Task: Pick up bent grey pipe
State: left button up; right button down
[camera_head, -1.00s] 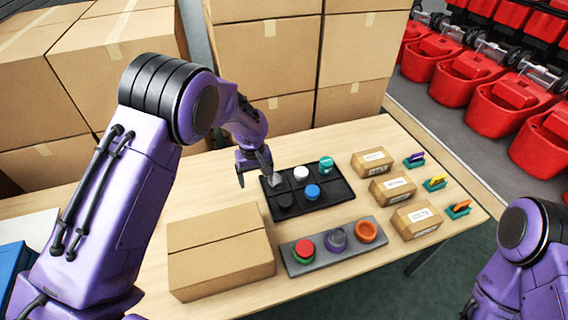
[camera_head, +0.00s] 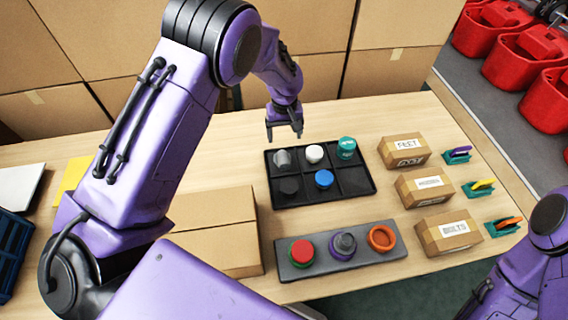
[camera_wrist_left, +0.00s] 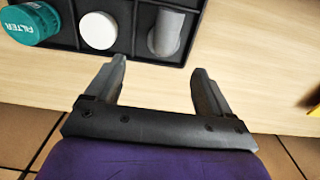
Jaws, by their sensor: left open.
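The bent grey pipe (camera_head: 283,158) stands in the back left compartment of a black divided tray (camera_head: 362,185). It also shows in the left wrist view (camera_wrist_left: 167,33), in a tray compartment beyond the fingers. My left gripper (camera_head: 285,134) is open and empty, just behind the tray's back edge and close to the pipe, not touching it. In the left wrist view its two fingers (camera_wrist_left: 158,80) are spread apart over bare wood. My right arm shows at the lower right of the head view, but its gripper cannot be made out.
The tray also holds a white cap (camera_head: 314,153), a teal filter (camera_head: 346,148), a blue cap (camera_head: 324,179) and a dark piece (camera_head: 289,186). A grey strip (camera_head: 290,270) with several round parts lies in front. Cardboard boxes stand left (camera_head: 213,210) and right (camera_head: 404,150).

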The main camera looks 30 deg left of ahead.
aim_at(282, 149)
pick_arm(q)
jog(key=shift+w+f+b, duration=0.1)
jog(key=shift+f+b, duration=0.2)
jog(key=shift+f, duration=0.55)
jog(key=f+p, duration=0.1)
jog(key=f, duration=0.2)
jog(key=f+p, duration=0.1)
jog(key=f, duration=0.2)
jog(key=a+f, duration=0.1)
jog(key=f, duration=0.2)
jog(key=shift+f+p, duration=0.35)
jog(key=shift+p, duration=0.05)
jog(key=shift+f, duration=0.3)
jog(key=c, duration=0.9)
pick_arm(e)
jog(key=shift+w+r, duration=0.1)
jog(key=shift+r, duration=0.55)
